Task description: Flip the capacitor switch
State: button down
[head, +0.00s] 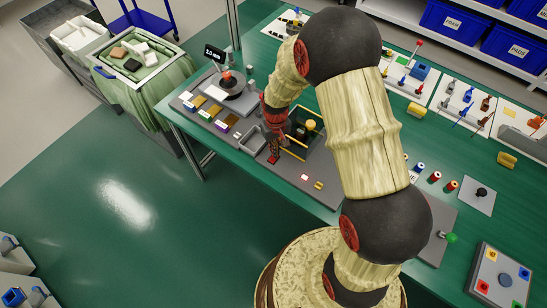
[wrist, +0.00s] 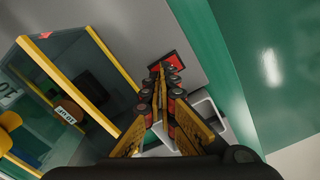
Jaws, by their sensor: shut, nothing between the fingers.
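My gripper (head: 273,155) is low over the grey panel (head: 245,160) on the green bench. In the wrist view my gripper (wrist: 164,75) is shut, with its fingertips together and nothing between them. A small dark plate with a red edge (wrist: 181,64) sits on the grey panel right at the fingertips. I cannot tell whether the fingers touch it, or for certain whether it is the capacitor switch. The fingers hide part of it. My arm covers much of the bench in the head view.
A yellow-framed clear box (wrist: 68,85) stands close on the left of the fingers in the wrist view. A grey open tray (wrist: 208,115) is close on their right. A balance-like device (head: 231,86) and a small display (head: 214,53) stand at the panel's far end.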

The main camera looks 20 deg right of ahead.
jog(key=shift+f+b, duration=0.45)
jog(key=shift+f, duration=0.35)
dwell(0.4)
jog(key=shift+r, duration=0.1)
jog(key=shift+r+p, duration=2.55)
jog(key=shift+r, duration=0.9)
jog(key=shift+s, duration=0.1)
jog(key=s+g, duration=0.2)
jog(key=s, duration=0.4)
jog(key=s+r+t, duration=0.2)
jog(key=s+r, duration=0.3)
jog(key=r, duration=0.6)
jog(key=s+r+t, duration=0.3)
jog(key=s+r, duration=0.2)
jog(key=r, duration=0.6)
jog(key=s+r+m+t, duration=0.1)
jog(key=s+r, duration=0.4)
jog(key=r, duration=0.7)
jog(key=shift+s+t+b, duration=0.4)
jog(key=shift+t+b, duration=0.05)
jog(key=shift+t, duration=0.35)
